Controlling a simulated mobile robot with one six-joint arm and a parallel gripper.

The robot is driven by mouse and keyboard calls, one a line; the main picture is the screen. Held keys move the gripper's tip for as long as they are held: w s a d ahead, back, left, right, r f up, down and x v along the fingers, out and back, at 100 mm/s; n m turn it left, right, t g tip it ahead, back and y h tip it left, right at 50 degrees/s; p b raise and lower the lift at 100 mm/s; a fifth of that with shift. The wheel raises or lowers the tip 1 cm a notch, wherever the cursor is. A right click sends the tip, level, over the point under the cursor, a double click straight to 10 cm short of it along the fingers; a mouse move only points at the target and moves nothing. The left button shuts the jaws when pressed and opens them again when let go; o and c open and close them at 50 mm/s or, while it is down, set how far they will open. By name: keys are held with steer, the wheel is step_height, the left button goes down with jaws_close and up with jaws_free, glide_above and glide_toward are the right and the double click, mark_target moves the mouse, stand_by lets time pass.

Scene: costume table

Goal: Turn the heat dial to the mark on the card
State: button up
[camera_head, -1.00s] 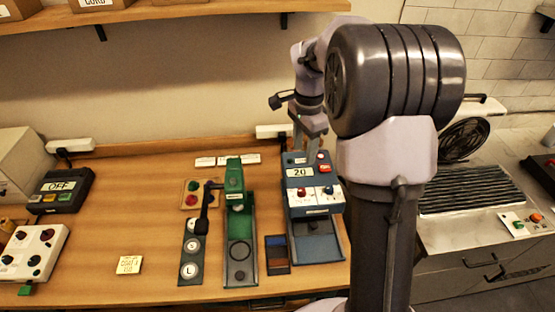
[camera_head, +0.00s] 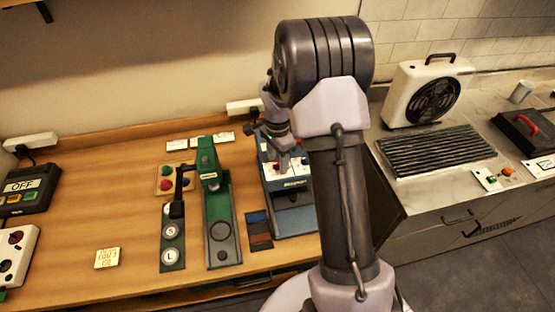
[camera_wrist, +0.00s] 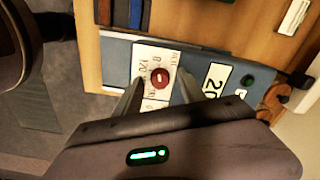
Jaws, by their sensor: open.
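The blue press (camera_head: 290,222) stands on the wooden table, left of my arm. Its red dial (camera_wrist: 160,77) sits on a white plate with printed marks too small to read surely. The plate's lower part is hidden by a finger in the wrist view. My gripper (camera_wrist: 175,76) is open, with its fingers on either side of the red dial in the picture; I cannot tell whether they touch it. The head view shows my gripper (camera_head: 285,145) over the press's panel. A display (camera_wrist: 214,80) beside the dial reads 20. The small cream card (camera_head: 107,258) lies at the table's front left, its writing unreadable.
A green press (camera_head: 222,215) stands close left of the blue one, with a strip of colour swatches (camera_head: 259,230) between them. A box with an OFF display (camera_head: 24,188) is at the far left. A white fan (camera_head: 428,92) and dark grill (camera_head: 437,150) are on the right counter.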

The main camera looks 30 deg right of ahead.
jaws_close()
steer(key=shift+n, duration=0.3)
steer(key=n, duration=0.4)
steer(key=shift+n, duration=0.4)
steer(key=n, duration=0.4)
steer(key=n+p, duration=0.1)
steer(key=n, duration=0.4)
steer(key=shift+r+n, duration=0.1)
steer(key=shift+n, duration=0.3)
steer(key=shift+n+p, duration=0.5)
steer(key=shift+n, duration=1.8)
